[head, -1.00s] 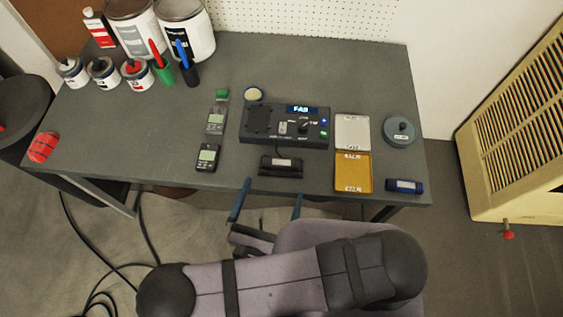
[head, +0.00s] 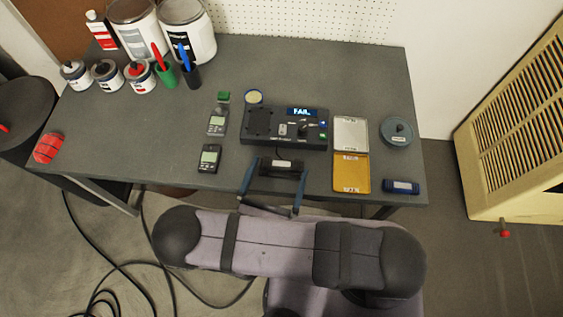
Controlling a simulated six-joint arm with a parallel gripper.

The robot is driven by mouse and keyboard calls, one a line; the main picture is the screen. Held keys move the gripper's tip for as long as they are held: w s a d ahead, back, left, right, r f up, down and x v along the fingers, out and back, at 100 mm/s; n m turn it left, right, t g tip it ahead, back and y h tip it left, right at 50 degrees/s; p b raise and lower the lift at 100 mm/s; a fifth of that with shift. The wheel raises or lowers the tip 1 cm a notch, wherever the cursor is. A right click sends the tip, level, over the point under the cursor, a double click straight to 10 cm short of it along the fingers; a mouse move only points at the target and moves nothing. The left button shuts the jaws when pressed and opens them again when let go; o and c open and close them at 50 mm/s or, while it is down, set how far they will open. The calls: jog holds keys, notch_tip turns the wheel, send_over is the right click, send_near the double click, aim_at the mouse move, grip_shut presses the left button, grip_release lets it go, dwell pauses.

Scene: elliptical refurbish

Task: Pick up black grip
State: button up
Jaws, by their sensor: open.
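The black grip (head: 271,171) lies near the front edge of the table, just in front of a black tester box (head: 257,125). It looks like a short dark bar with a pale label, and a thin cable runs up from it towards the box. My gripper (head: 280,167) is open, with one blue finger at each end of the grip. The fingers partly cover its ends. I cannot tell whether they touch it or how high they are above the table.
Two handheld meters (head: 209,158) lie to the left. A white tray (head: 351,134) and a yellow tray (head: 351,173) lie to the right, with a blue cylinder (head: 401,187) and a grey round container (head: 397,131) beyond. Paint cans (head: 188,35) stand at the back left.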

jog(key=shift+w, duration=0.2)
jog(key=shift+c, duration=0.6)
jog(key=c, duration=1)
jog(key=shift+r, duration=0.1)
jog(key=shift+r, duration=4.9)
jog(key=w+d+m+h+p, duration=0.1)
jog(key=w+d, duration=0.2)
jog(key=d, duration=0.3)
jog(key=w+d+m+g+h+p, duration=0.1)
jog(key=w+d+h+p, duration=0.1)
jog(key=d, duration=0.5)
jog(key=w+d+r+m+h+p, duration=0.1)
jog(key=w+d+h, duration=0.1)
jog(key=w+d, duration=0.3)
jog(key=shift+d+m+g+p, duration=0.3)
jog(key=shift+d+g+p, duration=0.1)
jog(key=shift+d, duration=0.25)
